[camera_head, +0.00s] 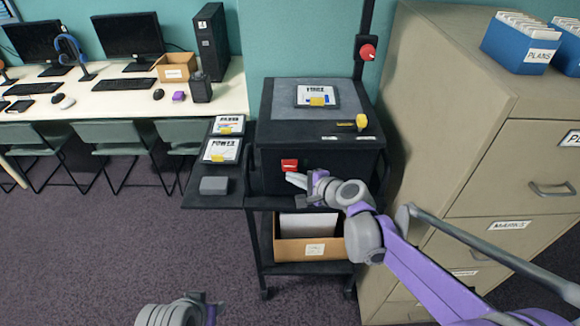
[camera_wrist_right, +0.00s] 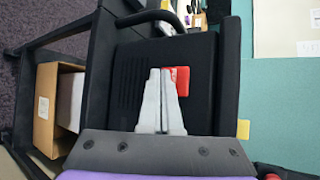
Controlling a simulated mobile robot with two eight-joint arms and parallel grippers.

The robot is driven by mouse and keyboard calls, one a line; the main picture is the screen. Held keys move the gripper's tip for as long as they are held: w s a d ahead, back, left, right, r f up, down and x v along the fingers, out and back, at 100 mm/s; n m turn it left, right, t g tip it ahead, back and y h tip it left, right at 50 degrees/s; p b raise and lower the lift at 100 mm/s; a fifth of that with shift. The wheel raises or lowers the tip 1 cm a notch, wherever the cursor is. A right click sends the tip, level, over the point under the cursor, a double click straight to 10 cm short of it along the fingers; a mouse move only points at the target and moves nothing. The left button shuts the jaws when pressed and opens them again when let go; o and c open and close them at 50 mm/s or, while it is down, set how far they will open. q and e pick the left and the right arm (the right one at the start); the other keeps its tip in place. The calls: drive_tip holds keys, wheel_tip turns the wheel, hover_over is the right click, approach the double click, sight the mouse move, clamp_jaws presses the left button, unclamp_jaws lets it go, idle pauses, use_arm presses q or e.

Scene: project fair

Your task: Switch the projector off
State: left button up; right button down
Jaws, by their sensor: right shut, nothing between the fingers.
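The projector (camera_head: 318,128) is a black overhead projector with a grey top plate on a black cart. Its red rocker switch (camera_head: 289,165) is on the front face, and it also shows in the right wrist view (camera_wrist_right: 181,79). My right gripper (camera_head: 294,178) is shut and empty, its fingertips just below the switch in the head view. In the right wrist view its fingers (camera_wrist_right: 160,80) overlap the switch's edge; I cannot tell whether they touch it. My left gripper (camera_head: 208,312) is low at the bottom edge, partly cut off.
A side shelf (camera_head: 200,198) left of the projector holds labelled sheets and a grey block (camera_head: 214,185). A cardboard box (camera_head: 306,248) sits on the cart's lower shelf. A filing cabinet (camera_head: 425,75) stands close on the right. A red knob (camera_head: 368,52) is on the projector's post.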

drive_tip(key=shift+s, duration=2.55)
